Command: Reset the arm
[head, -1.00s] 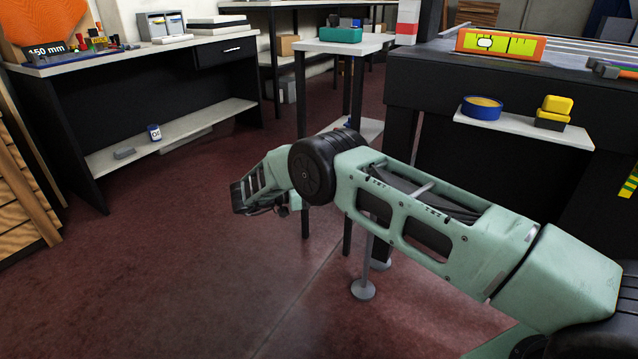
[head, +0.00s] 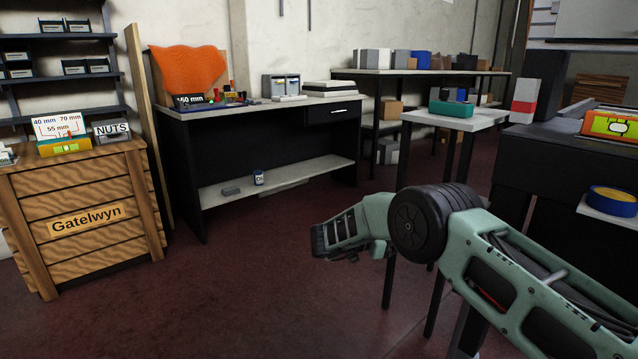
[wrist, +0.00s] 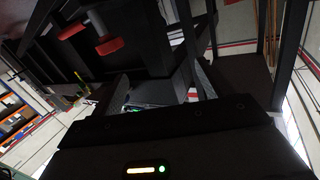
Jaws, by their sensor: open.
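My arm (head: 505,270) is pale green with a black round joint. In the head view it reaches from the lower right towards the middle, beside the dark workbench and the small side table. My gripper (head: 322,240) is at the dark far end of the arm, over open floor. It is open, and I see nothing held in it. Its fingers are too small and dark to make out in the head view. The wrist view is dark and tilted, with a black housing (wrist: 150,150) bearing small lights across the bottom.
A white-topped side table (head: 455,119) with a green box stands behind my arm. The dark workbench (head: 540,165) is at the right, with a shelf holding a blue and yellow roll (head: 612,200). A wooden cabinet (head: 85,215) is at the left. The red floor (head: 230,290) between is clear.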

